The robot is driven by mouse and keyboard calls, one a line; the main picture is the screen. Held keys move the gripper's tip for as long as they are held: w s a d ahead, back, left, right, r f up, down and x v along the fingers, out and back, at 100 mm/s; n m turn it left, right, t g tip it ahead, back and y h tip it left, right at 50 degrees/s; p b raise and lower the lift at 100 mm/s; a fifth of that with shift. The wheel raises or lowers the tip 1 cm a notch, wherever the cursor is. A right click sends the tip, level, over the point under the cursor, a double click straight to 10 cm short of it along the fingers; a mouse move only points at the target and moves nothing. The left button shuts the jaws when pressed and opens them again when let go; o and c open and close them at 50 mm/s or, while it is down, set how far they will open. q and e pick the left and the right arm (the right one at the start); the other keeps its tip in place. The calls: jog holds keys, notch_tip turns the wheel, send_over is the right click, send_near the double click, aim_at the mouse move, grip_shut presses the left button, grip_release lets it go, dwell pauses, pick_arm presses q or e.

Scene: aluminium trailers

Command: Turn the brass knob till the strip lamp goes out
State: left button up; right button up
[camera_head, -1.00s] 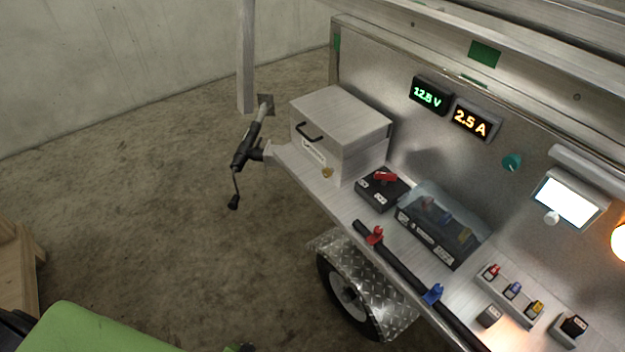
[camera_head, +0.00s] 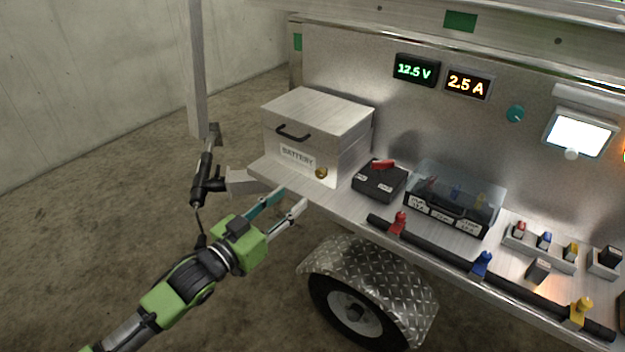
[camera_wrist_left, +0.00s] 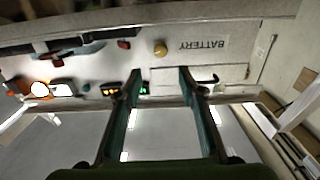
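A small round brass knob (camera_head: 321,173) sits low on the front of the aluminium battery box (camera_head: 345,150), right of its "BATTERY" label. The knob also shows in the left wrist view (camera_wrist_left: 160,48), beyond the gap between the fingers. My left gripper (camera_head: 291,201) is open and empty, below and left of the knob, in front of the shelf edge and apart from it. At the right, a white rectangular lamp (camera_head: 580,133) glows under a grey tube-like bar (camera_head: 592,97); I cannot tell which is the strip lamp. My right gripper is out of view.
On the shelf stand a black switch box with a red lever (camera_head: 380,180), a clear-covered fuse box (camera_head: 455,205) and small coloured parts. A black bar with coloured clips (camera_head: 440,250) runs along the front. A teal knob (camera_head: 515,114) is on the panel. A wheel guard (camera_head: 375,270) lies below.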

aim_at(319, 174)
pick_arm(q)
jog(key=b+x, duration=0.1)
jog(key=x, duration=0.9)
jog(key=shift+w, duration=0.1)
jog(key=shift+b+x, duration=0.3)
jog(key=shift+x, duration=0.55)
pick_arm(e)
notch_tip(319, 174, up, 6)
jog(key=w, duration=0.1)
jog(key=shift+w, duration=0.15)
pick_arm(q)
grip_shut()
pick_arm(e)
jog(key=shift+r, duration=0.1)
